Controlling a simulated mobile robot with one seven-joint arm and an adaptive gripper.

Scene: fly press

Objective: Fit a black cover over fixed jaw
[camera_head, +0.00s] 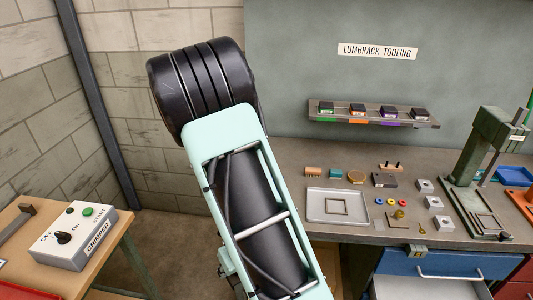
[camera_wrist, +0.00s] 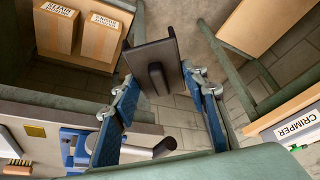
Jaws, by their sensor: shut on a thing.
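A dark, nearly black cover-like piece with a raised rib (camera_wrist: 155,75) is in the wrist view, between the blue-padded fingers of my gripper (camera_wrist: 160,80). My gripper is shut on it, with fingers well apart at its two sides. It hangs over the floor, clear of any bench. In the head view my arm hides the gripper and the piece. I cannot make out the fixed jaw for certain. A blue and grey device (camera_wrist: 75,148) stands at lower left of the wrist view, partly hidden by my finger.
A grey bench with a pale tray (camera_head: 322,220), small parts and a green fly press (camera_head: 492,145) stands at right. A wall shelf (camera_head: 345,119) holds several black blocks with coloured bases. A crimper box (camera_head: 78,236) is on the left table. Cartons (camera_wrist: 104,40) show in the wrist view.

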